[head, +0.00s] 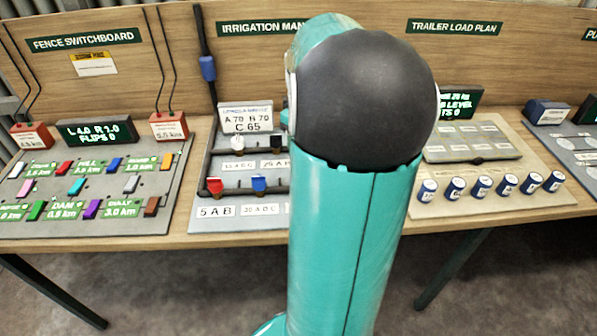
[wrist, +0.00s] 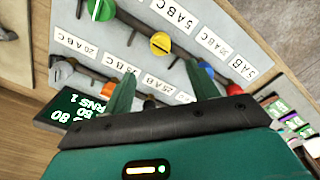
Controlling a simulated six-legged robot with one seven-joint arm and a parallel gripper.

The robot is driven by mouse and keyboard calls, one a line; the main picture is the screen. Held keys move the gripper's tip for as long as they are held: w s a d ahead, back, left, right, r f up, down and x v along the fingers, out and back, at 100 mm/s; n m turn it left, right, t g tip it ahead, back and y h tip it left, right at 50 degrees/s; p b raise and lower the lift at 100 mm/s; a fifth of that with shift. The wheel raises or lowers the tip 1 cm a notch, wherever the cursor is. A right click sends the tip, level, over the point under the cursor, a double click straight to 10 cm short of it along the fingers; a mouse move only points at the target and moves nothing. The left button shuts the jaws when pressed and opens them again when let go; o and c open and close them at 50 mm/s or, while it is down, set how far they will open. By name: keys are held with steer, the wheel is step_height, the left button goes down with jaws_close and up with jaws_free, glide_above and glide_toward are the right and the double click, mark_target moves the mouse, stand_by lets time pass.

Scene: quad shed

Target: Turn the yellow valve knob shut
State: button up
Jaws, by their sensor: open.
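The yellow valve knob (wrist: 160,43) shows in the wrist view on the grey irrigation panel (wrist: 185,42), with a pale mark across its face. It sits a little beyond the fingertips of my gripper (wrist: 158,70), roughly in line with the space between them. The two green fingers are spread apart with nothing between them, and the knob looks clear of both. In the head view my own arm covers the middle of the irrigation panel (head: 247,207), and neither the yellow knob nor my gripper shows there.
A dark display (wrist: 75,112) stands nearby. In the head view, the fence switchboard (head: 85,190) is left and blue-white cylinders (head: 482,187) are right.

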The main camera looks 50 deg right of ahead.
step_height(320, 180, down, 12)
steer(key=shift+r, duration=0.25)
steer(key=c, duration=1)
steer(key=shift+w+a+m, duration=0.1)
steer(key=shift+m, duration=0.3)
steer(key=m, duration=0.3)
steer(key=shift+m, duration=0.4)
steer(key=m, duration=0.4)
steer(key=shift+m, duration=0.3)
steer(key=m, duration=0.8)
steer(key=shift+m, duration=0.3)
